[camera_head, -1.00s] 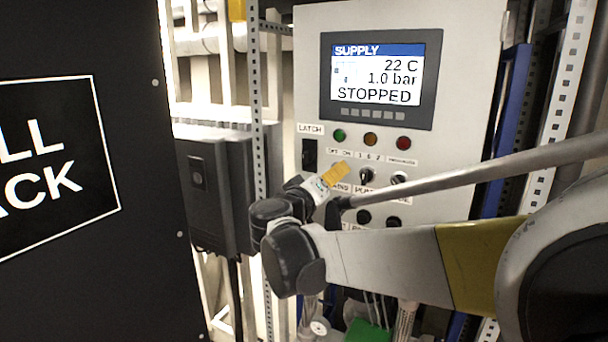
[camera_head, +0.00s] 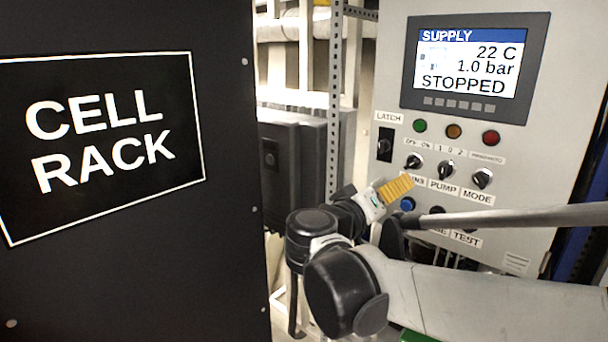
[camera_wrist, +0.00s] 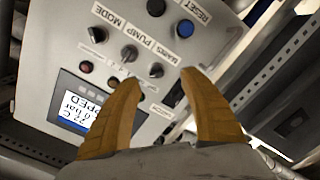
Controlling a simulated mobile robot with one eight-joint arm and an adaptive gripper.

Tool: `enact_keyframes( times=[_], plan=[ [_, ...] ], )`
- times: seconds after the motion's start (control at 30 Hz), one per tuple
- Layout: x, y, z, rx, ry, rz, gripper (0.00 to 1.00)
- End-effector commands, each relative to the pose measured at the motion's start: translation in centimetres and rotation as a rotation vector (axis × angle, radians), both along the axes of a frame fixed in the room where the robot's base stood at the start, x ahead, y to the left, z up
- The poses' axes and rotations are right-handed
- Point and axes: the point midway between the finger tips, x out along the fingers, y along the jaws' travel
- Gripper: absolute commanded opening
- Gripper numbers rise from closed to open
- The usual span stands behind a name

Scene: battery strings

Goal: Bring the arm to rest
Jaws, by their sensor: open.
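My arm reaches in from the right in the head view, bent at its dark joints. My gripper (camera_head: 397,188) is seen side-on with yellow fingers, in front of the lower left of the control panel (camera_head: 560,120). In the wrist view my gripper (camera_wrist: 165,100) shows two yellow fingers spread apart with nothing between them. Beyond them are the panel's knobs and a blue button (camera_wrist: 185,28), marked RESET. The fingers look apart from the panel, but the exact gap is hard to tell.
A supply screen (camera_head: 475,68) reads 22 C, 1.0 bar, STOPPED. A black cell rack (camera_head: 110,260) stands at the left. A dark box (camera_head: 300,165) and a perforated upright (camera_head: 335,100) lie between rack and panel. A grey rail crosses above my arm.

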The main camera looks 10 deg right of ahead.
Motion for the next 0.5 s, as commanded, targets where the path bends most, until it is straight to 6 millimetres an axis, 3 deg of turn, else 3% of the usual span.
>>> enact_keyframes(
  times=[0.13,0.27,0.4,0.5],
  plan=[
    [-3.2,-1.7,-9.7,0.142,0.131,0.006,0.5],
    [-7.3,-1.8,-20.3,0.334,0.276,0.047,0.5],
    [-11.7,0.1,-30.8,0.546,0.394,0.133,0.5],
    [-14.5,2.5,-37.4,0.694,0.444,0.209,0.5]
  ],
)
